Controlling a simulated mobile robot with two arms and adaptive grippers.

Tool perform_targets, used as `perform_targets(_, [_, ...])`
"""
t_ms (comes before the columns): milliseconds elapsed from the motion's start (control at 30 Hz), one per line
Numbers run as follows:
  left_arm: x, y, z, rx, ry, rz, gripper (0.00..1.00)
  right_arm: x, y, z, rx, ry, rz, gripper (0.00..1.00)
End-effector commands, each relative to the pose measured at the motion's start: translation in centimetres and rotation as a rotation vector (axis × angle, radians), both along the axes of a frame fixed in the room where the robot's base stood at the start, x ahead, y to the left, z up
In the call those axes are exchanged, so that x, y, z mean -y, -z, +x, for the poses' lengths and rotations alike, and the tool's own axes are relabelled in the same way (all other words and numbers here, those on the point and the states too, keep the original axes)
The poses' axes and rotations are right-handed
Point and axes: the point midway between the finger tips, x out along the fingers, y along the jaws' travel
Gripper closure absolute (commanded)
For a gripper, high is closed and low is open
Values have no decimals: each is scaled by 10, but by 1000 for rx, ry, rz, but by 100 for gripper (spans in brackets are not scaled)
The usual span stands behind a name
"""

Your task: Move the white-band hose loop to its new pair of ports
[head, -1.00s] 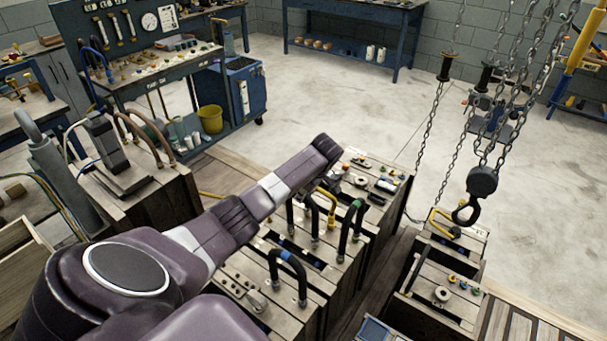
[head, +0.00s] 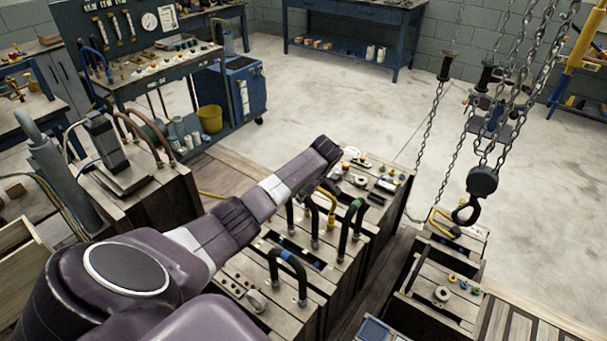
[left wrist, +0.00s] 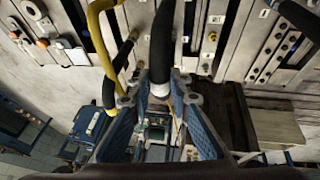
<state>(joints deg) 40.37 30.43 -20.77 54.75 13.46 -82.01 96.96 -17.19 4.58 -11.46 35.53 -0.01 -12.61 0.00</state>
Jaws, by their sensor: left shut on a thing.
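In the left wrist view, my left gripper (left wrist: 158,99) is shut on a black hose with a white band (left wrist: 160,88); the band sits between the fingertips. The rest of this white-band hose loop (left wrist: 162,45) runs up out of the picture, so its far end is hidden there. In the head view my left arm reaches over the wooden mould blocks, and its wrist hides the gripper and most of what it holds. Whether the held hose end is in a port cannot be told. My right gripper is in neither view.
A yellow hose (left wrist: 107,50) stands close left of the gripper. In the head view, a blue-band loop (head: 288,262) and a green-band loop (head: 355,212) stand on the blocks. A crane hook (head: 466,212) hangs to the right. The floor (head: 330,110) behind is clear.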

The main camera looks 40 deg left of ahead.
Motion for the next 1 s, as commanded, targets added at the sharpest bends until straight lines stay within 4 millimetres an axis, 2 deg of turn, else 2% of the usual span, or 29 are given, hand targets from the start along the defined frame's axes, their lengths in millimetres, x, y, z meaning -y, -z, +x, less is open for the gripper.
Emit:
perform_targets(867, [0, 5, -3, -9, -4, -1, 100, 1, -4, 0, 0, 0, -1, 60])
perform_targets(900, [0, 6, -4, -10, -4, -1, 80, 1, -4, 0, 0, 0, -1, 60])
perform_targets(1000, [0, 6, -4, -10, -4, -1, 69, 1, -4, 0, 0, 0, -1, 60])
